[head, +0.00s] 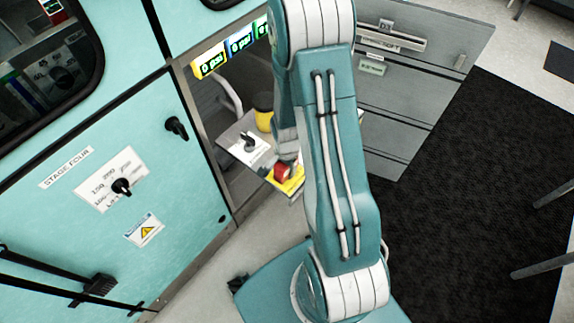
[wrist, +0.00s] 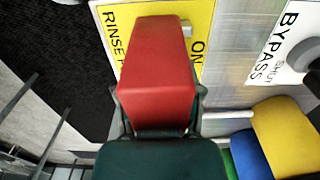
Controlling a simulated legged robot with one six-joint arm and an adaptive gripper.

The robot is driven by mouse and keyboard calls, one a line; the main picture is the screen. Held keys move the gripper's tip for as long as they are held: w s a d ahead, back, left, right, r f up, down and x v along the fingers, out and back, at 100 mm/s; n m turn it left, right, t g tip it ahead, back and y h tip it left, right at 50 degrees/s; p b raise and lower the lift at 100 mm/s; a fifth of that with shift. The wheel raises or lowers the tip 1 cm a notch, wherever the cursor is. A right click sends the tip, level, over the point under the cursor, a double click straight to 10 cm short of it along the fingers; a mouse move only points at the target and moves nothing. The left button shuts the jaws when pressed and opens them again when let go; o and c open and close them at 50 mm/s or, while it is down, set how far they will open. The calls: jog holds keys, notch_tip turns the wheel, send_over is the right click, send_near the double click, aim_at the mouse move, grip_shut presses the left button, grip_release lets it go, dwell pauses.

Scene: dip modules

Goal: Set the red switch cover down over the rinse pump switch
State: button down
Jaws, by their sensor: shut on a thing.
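The red switch cover (wrist: 156,70) is a tapered block held between the fingers of my gripper (wrist: 157,97) in the wrist view. It appears in front of the yellow rinse pump plate (wrist: 206,15), hiding much of its lettering; "RINSE P" and "ON" show. A small grey metal piece (wrist: 187,29), perhaps the switch, shows at the cover's upper right edge. I cannot tell whether the cover touches the plate. In the head view the red cover (head: 282,173) is over the yellow plate (head: 292,186), with my gripper (head: 284,160) partly hidden by my arm.
A white bypass plate (wrist: 288,45) with a knob lies right of the yellow one. Yellow (wrist: 285,122), blue (wrist: 252,152) and green (wrist: 228,165) rounded parts stand at lower right. In the head view, a teal cabinet (head: 140,130) and grey drawers (head: 400,100) flank the shelf.

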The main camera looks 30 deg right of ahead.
jog(key=shift+d, duration=0.1)
dwell(0.3)
jog(key=shift+f, duration=0.35)
dwell(0.5)
jog(key=shift+c, duration=0.8)
grip_release()
jog(key=shift+r, duration=0.1)
notch_tip(320, 180, up, 12)
jog(key=shift+w+f, duration=0.1)
jog(key=shift+f, duration=0.05)
